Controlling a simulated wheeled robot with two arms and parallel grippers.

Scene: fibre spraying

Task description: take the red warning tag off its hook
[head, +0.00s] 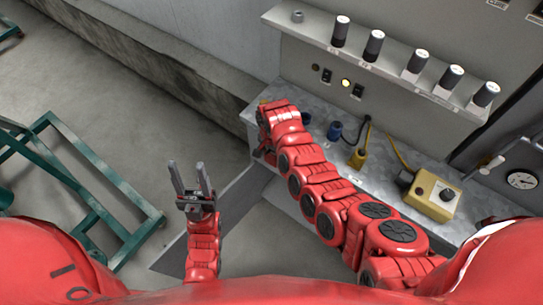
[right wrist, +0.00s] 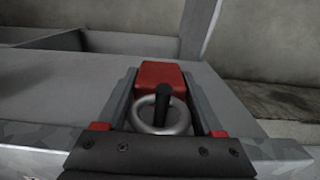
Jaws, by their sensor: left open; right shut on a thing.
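The red warning tag (right wrist: 160,74) is in the right wrist view, between the two grey fingers of my right gripper (right wrist: 166,98), which is shut on it. A metal ring (right wrist: 147,128) lies at the tag's near side. A black peg (right wrist: 163,104) stands in front of the tag and appears to pass through the ring. In the head view my right arm reaches to the left end of the grey bench, and its hand hides the tag there. My left gripper (head: 190,180) is open and empty, pointing up over the floor, left of the bench.
The grey bench (head: 322,152) carries a blue plug (head: 334,131), a yellow connector (head: 357,158) and a yellow control box (head: 432,196). Several black knobs stand on a ledge above. A green metal frame (head: 95,175) stands at the left. The floor between has free room.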

